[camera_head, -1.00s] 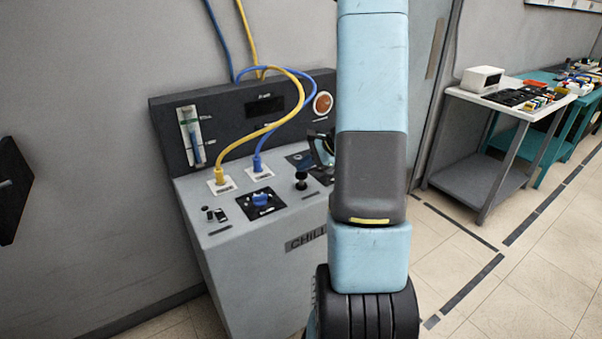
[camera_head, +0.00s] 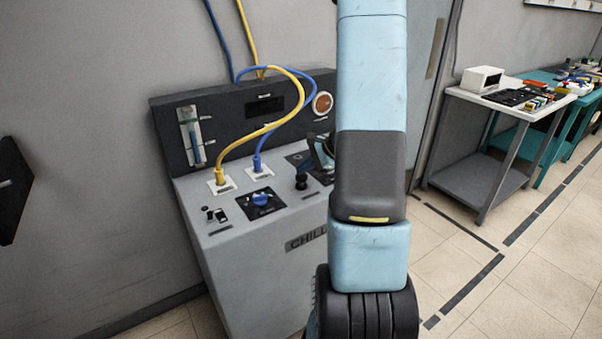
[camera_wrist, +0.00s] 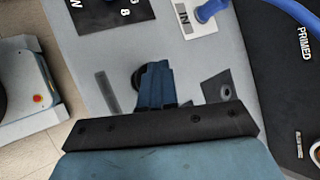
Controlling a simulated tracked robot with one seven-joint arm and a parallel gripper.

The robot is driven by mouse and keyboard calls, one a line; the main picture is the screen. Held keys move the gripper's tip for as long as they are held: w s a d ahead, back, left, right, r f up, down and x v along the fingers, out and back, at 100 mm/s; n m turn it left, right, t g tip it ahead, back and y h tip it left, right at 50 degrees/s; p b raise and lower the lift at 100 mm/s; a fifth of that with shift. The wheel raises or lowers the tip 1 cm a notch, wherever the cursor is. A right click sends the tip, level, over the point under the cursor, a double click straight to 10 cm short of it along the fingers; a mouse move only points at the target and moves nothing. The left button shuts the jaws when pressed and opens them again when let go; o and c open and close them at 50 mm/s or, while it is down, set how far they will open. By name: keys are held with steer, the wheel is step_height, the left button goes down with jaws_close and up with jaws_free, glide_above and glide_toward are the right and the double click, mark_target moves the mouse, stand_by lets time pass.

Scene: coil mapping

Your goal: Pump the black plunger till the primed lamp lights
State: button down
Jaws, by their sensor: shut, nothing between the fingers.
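The black plunger (camera_head: 301,181) stands on the sloping top of the grey chiller cabinet, right of the blue knob. In the wrist view its round black head (camera_wrist: 137,79) shows partly behind my fingers. My gripper (camera_head: 322,155) is shut and empty, above and just right of the plunger; in the wrist view my shut fingers (camera_wrist: 155,82) overlap its head. I cannot tell whether they touch. The PRIMED label (camera_wrist: 305,43) shows on the dark back panel. I cannot make out the primed lamp as lit; the dark window (camera_head: 265,106) shows no glow.
Yellow (camera_head: 222,181) and blue (camera_head: 257,163) hose plugs sit in the cabinet top, their hoses arching over it. The blue knob (camera_head: 261,199) and a small switch (camera_head: 215,214) lie left of the plunger. A white table (camera_head: 516,108) stands at right.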

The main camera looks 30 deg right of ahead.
mark_target(304, 176)
steer(key=shift+f, duration=0.65)
stand_by(0.7)
steer(key=shift+r, duration=1.95)
steer(key=shift+r, duration=2.5)
